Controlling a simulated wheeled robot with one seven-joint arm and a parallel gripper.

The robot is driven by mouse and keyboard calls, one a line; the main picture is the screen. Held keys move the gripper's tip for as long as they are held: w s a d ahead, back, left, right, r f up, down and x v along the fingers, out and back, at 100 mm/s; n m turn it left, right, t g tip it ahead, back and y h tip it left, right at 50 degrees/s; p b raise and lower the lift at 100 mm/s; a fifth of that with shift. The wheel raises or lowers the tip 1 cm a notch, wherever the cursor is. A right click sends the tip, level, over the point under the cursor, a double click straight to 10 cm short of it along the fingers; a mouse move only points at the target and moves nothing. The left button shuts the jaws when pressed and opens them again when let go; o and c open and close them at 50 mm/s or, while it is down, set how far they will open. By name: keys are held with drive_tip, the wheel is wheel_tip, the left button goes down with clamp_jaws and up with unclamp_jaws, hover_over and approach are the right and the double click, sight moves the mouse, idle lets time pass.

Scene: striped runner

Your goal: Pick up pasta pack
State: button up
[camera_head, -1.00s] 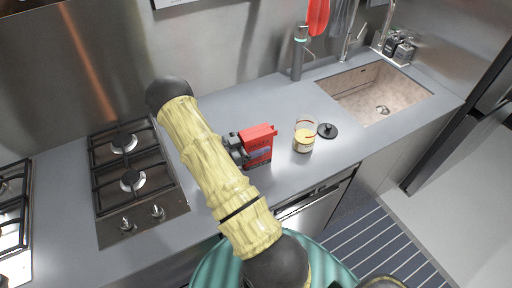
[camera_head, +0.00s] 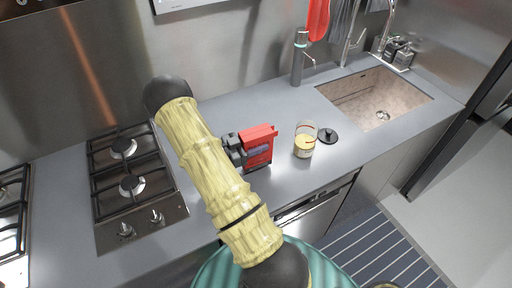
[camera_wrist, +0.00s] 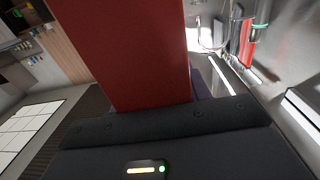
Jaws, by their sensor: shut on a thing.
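The pasta pack (camera_head: 258,146) is a red box with a bluish patch on its front. It is upright over the counter in the head view. My gripper (camera_head: 237,150) is at its left side and shut on it. In the wrist view the red pack (camera_wrist: 125,50) fills the upper middle, right above the dark gripper body (camera_wrist: 165,135). The fingertips are mostly hidden by the pack. I cannot tell for sure how far its bottom is from the counter.
A glass jar (camera_head: 304,141) with yellowish contents stands right of the pack, with a black lid (camera_head: 327,135) beside it. A gas hob (camera_head: 130,185) is at the left. A sink (camera_head: 375,98) and tap (camera_head: 350,45) are at the right. The counter (camera_head: 225,105) behind the pack is clear.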

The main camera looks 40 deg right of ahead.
sight(256, 132)
wheel_tip(256, 132, up, 8)
drive_tip(key=shift+f+b, duration=0.1)
drive_tip(key=shift+b, duration=0.65)
